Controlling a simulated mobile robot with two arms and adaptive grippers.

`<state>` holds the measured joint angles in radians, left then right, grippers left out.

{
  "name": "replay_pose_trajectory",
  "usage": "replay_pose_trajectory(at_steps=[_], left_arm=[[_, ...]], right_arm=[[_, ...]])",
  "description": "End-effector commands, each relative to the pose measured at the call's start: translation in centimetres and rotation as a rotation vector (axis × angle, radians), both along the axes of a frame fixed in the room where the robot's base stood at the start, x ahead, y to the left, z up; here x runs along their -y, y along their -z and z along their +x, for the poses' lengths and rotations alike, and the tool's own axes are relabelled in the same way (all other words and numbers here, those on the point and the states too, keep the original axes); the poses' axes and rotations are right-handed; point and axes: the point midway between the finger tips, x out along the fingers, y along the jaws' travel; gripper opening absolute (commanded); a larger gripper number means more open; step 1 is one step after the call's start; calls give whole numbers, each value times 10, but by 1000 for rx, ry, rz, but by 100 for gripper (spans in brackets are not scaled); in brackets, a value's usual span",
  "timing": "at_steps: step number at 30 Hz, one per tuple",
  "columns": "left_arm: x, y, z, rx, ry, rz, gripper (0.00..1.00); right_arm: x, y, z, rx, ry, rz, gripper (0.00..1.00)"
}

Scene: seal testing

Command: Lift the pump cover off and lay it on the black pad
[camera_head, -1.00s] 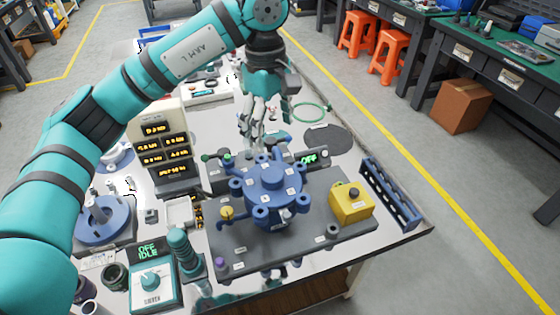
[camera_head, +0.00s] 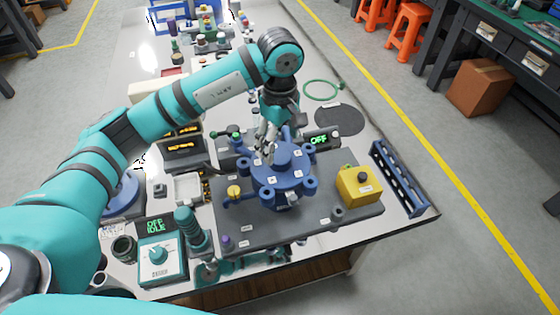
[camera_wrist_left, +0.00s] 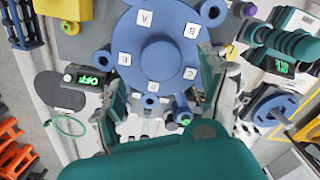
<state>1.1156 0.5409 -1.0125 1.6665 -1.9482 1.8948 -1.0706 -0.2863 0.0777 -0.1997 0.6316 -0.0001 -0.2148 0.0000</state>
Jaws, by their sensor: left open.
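The pump cover (camera_head: 284,172) is a blue round lid with lettered white labels and bolt lugs around its rim. It sits on the pump on a dark grey base plate (camera_head: 262,234). In the left wrist view the cover (camera_wrist_left: 157,60) fills the upper middle. My left gripper (camera_head: 267,147) is open, pointing down at the far side of the cover. In the left wrist view its two fingers (camera_wrist_left: 162,66) stand apart, on either side of the cover's near part; I cannot tell whether they touch it. The black pad (camera_head: 340,119) is a flat dark disc, bare, behind and right of the pump.
A yellow box (camera_head: 358,185) with a dark knob and a blue rack (camera_head: 397,178) stand right of the pump. A green ring (camera_head: 322,91) lies behind the pad. A lit OFF display (camera_head: 320,139) is between pump and pad. A teal control box (camera_head: 159,258) stands front left.

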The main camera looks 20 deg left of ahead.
Motion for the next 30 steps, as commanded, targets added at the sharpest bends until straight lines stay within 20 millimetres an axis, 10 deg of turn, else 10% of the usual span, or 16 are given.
replay_pose_trajectory(at_steps=[18,30], left_arm=[[1,49,-4,-1,0,0,77],[1,49,-4,-1,0,0,26]], right_arm=[[4,-17,-27,-43,0,-8,40],[4,-18,-16,-26,-1,-6,40]])
